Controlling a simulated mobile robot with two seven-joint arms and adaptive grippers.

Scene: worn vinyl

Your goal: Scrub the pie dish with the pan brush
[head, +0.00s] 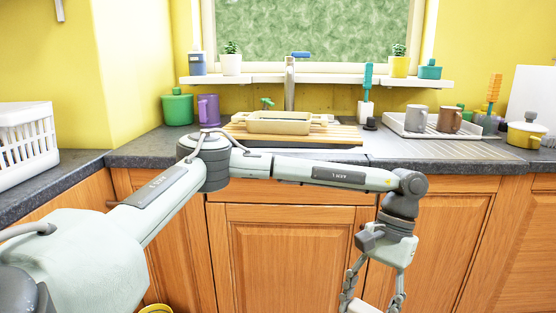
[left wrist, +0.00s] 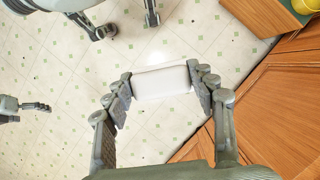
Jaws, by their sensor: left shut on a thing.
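The beige dish (head: 279,122), which looks like the pie dish, sits at the sink below the window. A teal-handled brush (head: 368,76) stands upright in a white holder (head: 365,109) right of the tap. An orange-handled brush (head: 494,87) stands farther right; I cannot tell which is the pan brush. My left gripper (head: 373,300) hangs down in front of the lower cabinets, below the counter. In the left wrist view its fingers are shut on a plain white block (left wrist: 162,82), held above the tiled floor.
A white tray (head: 440,132) holds a grey mug (head: 416,118) and a brown mug (head: 449,120). A green pot (head: 177,107) and purple mug (head: 208,110) stand left of the sink. A white basket (head: 27,140) is far left. The left-hand worktop near the corner is clear.

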